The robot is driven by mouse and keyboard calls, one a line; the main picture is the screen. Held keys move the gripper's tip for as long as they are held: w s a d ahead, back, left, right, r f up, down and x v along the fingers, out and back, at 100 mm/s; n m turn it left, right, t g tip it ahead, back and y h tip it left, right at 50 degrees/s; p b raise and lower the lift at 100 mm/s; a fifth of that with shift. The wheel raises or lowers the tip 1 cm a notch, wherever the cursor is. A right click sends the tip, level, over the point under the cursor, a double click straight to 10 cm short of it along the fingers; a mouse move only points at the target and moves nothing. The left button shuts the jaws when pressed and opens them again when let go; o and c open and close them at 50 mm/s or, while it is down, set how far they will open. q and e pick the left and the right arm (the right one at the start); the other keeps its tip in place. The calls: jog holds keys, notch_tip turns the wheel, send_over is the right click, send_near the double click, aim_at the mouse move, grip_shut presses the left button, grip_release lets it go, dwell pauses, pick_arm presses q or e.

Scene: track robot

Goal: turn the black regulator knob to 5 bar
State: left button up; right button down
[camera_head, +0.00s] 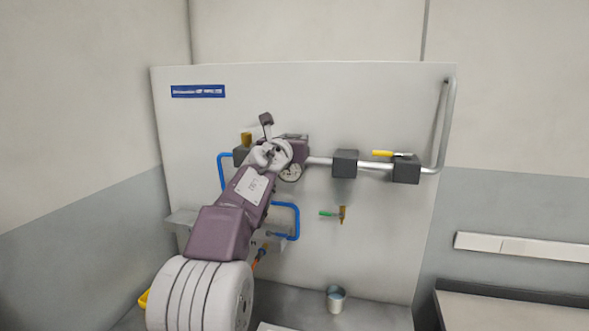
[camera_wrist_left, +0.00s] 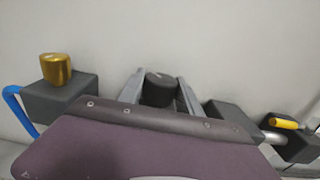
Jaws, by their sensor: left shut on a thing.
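The black regulator knob (camera_wrist_left: 160,90) shows in the left wrist view as a short dark cylinder with a pale mark on its top. My left gripper (camera_wrist_left: 161,78) has one grey finger on each side of it and is shut on it. In the head view my left gripper (camera_head: 296,138) reaches the pipe assembly on the panel and hides the knob. A round white pressure gauge (camera_head: 291,173) shows just below the gripper, partly covered; its reading is too small to tell. My right gripper is not in view.
A brass cylinder (camera_wrist_left: 57,69) on a dark block stands left of the gripper. To the right are a dark block (camera_head: 345,163) and a yellow-handled valve (camera_head: 384,153). Below are a green-handled tap (camera_head: 328,213), blue hoses (camera_head: 296,221) and a metal cup (camera_head: 336,298).

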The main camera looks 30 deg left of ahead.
pick_arm(q)
jog(key=shift+a+f+m+h+b, duration=0.15)
jog(key=shift+f+m+h+b, duration=0.15)
jog(key=shift+m+h+b, duration=0.45)
jog(key=shift+r+m+t+h, duration=0.15)
jog(key=shift+m+h, duration=0.2)
jog(key=shift+h, duration=0.4)
jog(key=shift+m+t+h, duration=0.15)
jog(key=shift+m+h, duration=0.15)
jog(key=shift+h, duration=0.4)
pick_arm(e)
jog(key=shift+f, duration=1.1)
pick_arm(q)
jog(key=shift+h, duration=0.3)
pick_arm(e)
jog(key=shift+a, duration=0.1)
pick_arm(q)
jog(key=o, duration=1.4)
jog(key=shift+w, duration=0.1)
jog(key=shift+c, duration=0.2)
jog(key=shift+w, duration=0.1)
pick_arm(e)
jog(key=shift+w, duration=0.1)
